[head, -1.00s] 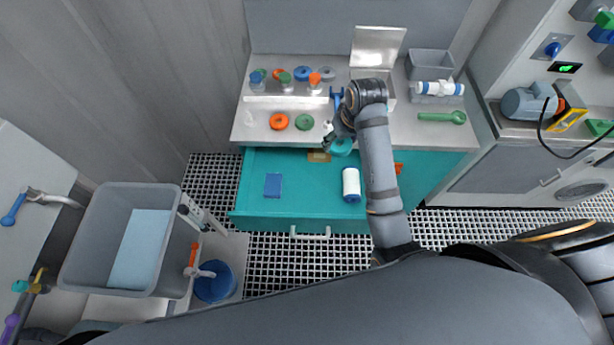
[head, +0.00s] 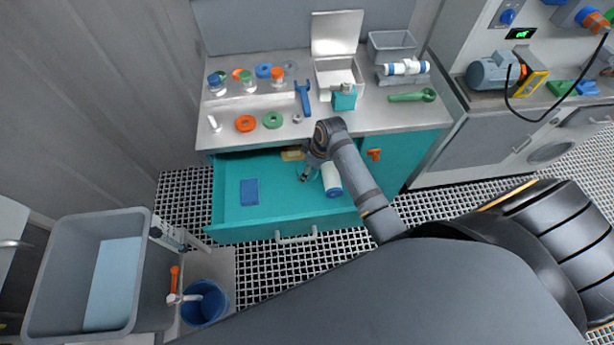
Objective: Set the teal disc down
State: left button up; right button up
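I cannot make out a separate teal disc now; anything teal near the gripper blends with the teal drawer (head: 225,205). My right gripper (head: 305,175) points down over the open drawer, just left of a white roll (head: 331,178) with a blue end. Its fingertips are small and dark, and I cannot tell whether they hold anything. A small teal block-like thing (head: 344,101) with a pale top stands on the counter in front of the open-lidded metal box (head: 337,72). My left gripper is not in view.
The counter (head: 385,117) holds an orange disc (head: 245,123), a green disc (head: 272,119), a blue wrench (head: 303,97), a green spoon-like tool (head: 412,96) and a grey bin (head: 391,46). A blue pad (head: 249,191) lies in the drawer; drawer floor around it is free.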

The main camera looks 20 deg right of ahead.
jog(key=shift+f, duration=2.95)
jog(key=o, duration=1.2)
jog(key=shift+f, duration=0.1)
jog(key=v, duration=1.2)
